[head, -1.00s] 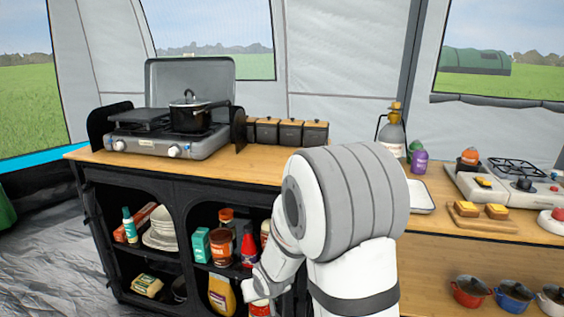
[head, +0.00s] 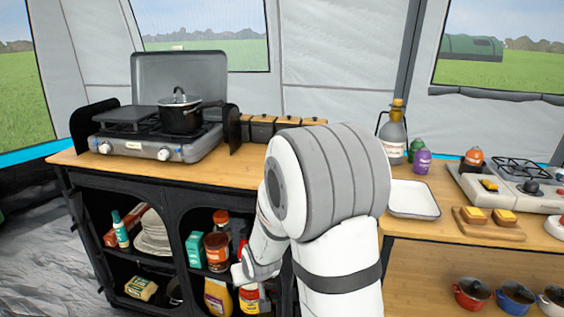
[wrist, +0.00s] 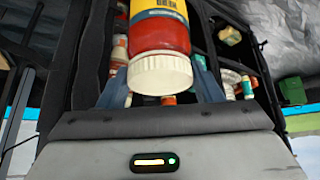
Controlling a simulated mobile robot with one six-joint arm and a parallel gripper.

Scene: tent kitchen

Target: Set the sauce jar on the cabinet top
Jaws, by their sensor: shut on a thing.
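The sauce jar (wrist: 160,38), with red sauce, a white lid and a yellow-and-blue label, is between the fingers of my gripper (wrist: 163,82) in the wrist view. My gripper is shut on it near the lid. In the head view the jar (head: 249,299) is low at the front of the cabinet's right opening, below my wrist; my gripper's fingers are mostly hidden there. The wooden cabinet top (head: 235,172) is above and behind it.
A stove (head: 155,142) with a black pot (head: 180,112) stands on the cabinet top's left. Several dark canisters (head: 262,128) line its back. Shelves below hold bottles, boxes and plates (head: 152,235). Bare wood shows in front of the canisters. A white tray (head: 413,198) lies on the right-hand counter.

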